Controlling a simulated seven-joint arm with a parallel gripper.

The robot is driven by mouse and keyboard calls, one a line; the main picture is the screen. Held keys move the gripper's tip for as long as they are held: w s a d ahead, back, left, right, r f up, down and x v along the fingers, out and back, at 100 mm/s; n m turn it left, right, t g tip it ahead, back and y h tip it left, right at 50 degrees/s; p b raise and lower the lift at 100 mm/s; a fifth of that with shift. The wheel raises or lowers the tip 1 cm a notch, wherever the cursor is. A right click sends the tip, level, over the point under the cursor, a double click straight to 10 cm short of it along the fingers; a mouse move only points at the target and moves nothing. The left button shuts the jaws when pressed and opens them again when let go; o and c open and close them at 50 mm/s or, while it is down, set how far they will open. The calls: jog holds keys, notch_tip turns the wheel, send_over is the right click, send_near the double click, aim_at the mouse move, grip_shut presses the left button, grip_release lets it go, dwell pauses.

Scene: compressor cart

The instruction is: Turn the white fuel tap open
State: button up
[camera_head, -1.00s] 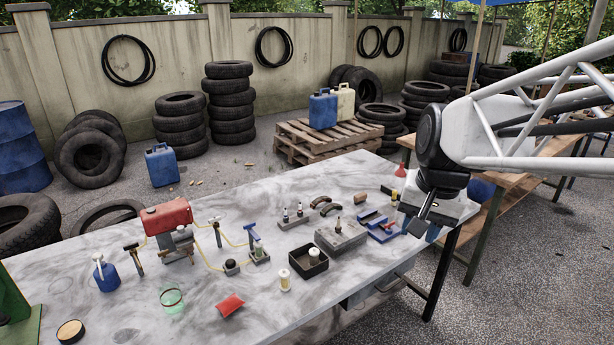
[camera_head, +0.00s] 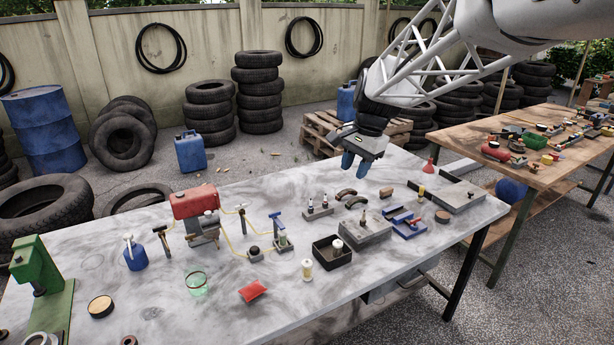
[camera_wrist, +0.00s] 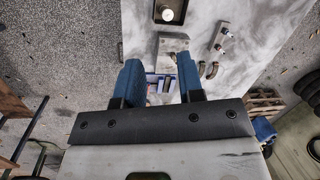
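A red fuel tank (camera_head: 194,202) stands on a grey block at the left of the table in the head view. Thin yellow hoses (camera_head: 229,240) run from it toward posts with dark handles and a post with a blue handle (camera_head: 276,216). A small pale spot (camera_head: 208,213) shows just below the tank; I cannot tell whether it is the white tap. My gripper (camera_head: 354,170) is above the table's back edge, right of the tank and well apart from it. Its blue fingers point down. In the wrist view my gripper (camera_wrist: 159,70) is open and empty.
A blue can (camera_head: 135,256), a green glass (camera_head: 197,284), a red packet (camera_head: 253,291) and a green press (camera_head: 38,275) are left and front.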

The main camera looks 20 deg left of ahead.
jog(key=w+a+f+m+g, duration=0.1)
jog(key=w+a+f, duration=0.3)
jog(key=a, duration=0.5)
jog(key=w+a+f+m, duration=0.1)
jog(key=w+a+f, duration=0.2)
jog(key=w+a, duration=0.35)
jog(key=m+g, duration=0.2)
send_near(243, 205)
jog(key=shift+s+a+f+y, duration=0.1)
jog(key=shift+s+f+y, duration=0.1)
jog(key=shift+f+y, duration=0.25)
jog(key=shift+f, duration=0.1)
jog(key=shift+x, duration=3.8)
grip_shut()
